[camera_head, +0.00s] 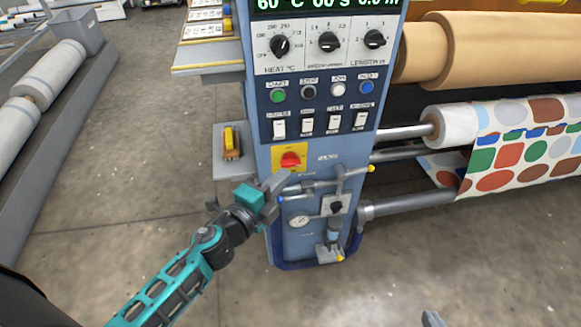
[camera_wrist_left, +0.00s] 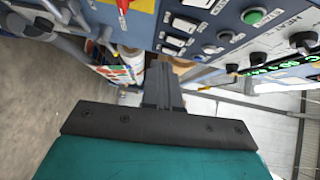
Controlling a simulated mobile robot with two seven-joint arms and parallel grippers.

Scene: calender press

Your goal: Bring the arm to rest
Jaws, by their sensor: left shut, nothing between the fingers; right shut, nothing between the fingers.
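My left gripper (camera_head: 278,184) is at the end of the teal and black arm that comes in from the lower left. Its fingers are shut and empty, in front of the blue control panel (camera_head: 262,150), just below and left of the red rotary switch (camera_head: 290,160) on its yellow plate. I cannot tell whether the fingers touch the panel. In the left wrist view the shut fingers (camera_wrist_left: 161,80) point towards the panel, which shows sideways. Only the grey tip of my right gripper (camera_head: 432,318) shows at the bottom edge in the head view; it is shut.
The panel carries dials, buttons and rocker switches. A yellow-handled device (camera_head: 231,141) is on a side plate. Rollers with dotted fabric (camera_head: 530,145) are at right. Floor (camera_head: 110,225) is open at left.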

